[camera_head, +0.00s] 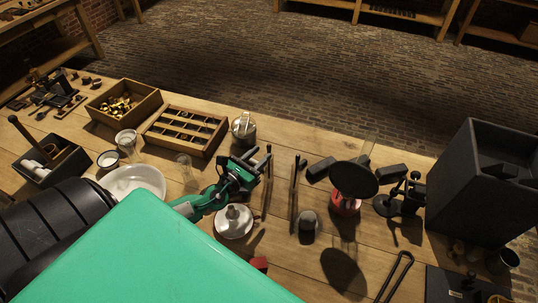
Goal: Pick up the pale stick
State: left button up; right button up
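I cannot pick out the pale stick for certain. A thin tan stick (29,139) leans up out of a dark open box (68,168) at the left, with pale short cylinders (38,167) in the same box. My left gripper (263,163), green and black, is over the middle of the table, right of a clear glass and above a white lidded dish (234,221). Its fingers look apart, with nothing seen between them. It is well to the right of the dark box. My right gripper is not in view.
A box of brass pieces (122,104) and a divided wooden tray (187,131) stand at the back left. A white bowl (133,182) is near my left arm. Dark stands, a black disc (354,180) and a big black case (480,185) fill the right.

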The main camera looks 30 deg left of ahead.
aim_at(269, 147)
pick_arm(q)
jog(key=shift+w, duration=0.65)
jog(key=w, duration=0.1)
jog(key=w+p, duration=0.1)
jog(key=w, duration=0.2)
jog(key=shift+w+f+p, duration=0.15)
jog(key=shift+f+p, duration=0.15)
jog(key=shift+p, duration=0.1)
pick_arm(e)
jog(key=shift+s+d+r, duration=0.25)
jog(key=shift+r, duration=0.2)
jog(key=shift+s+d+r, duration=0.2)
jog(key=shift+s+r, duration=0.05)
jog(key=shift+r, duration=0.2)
pick_arm(q)
grip_shut()
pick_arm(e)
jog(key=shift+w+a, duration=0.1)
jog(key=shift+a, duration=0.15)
